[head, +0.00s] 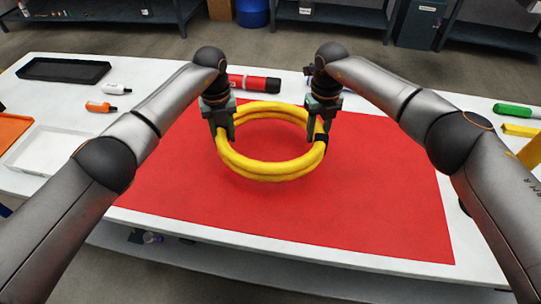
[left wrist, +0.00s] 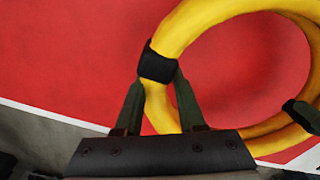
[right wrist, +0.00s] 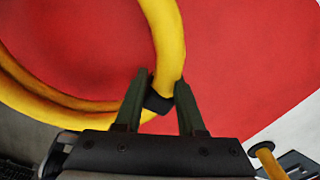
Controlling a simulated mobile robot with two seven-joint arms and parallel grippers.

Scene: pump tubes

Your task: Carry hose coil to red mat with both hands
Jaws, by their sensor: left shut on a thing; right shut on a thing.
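The yellow hose coil (head: 268,172) is a round loop of several turns with black bands, over the red mat (head: 385,210) on the white table. It also shows in the left wrist view (left wrist: 186,27) and the right wrist view (right wrist: 167,35). My left gripper (head: 229,138) is shut on the coil's left side, and my right gripper (head: 317,137) is shut on its right side. In both wrist views the fingers straddle the hose by a black band. The coil looks level and seems slightly above the mat; exact contact is hard to tell.
A red cylinder (head: 254,83) lies behind the coil. To the left are a black tray (head: 64,70), a white bottle (head: 117,89), an orange bottle (head: 99,107), a white tray (head: 50,148) and an orange tray (head: 12,130). A green-capped object (head: 515,110) lies right. The front mat is clear.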

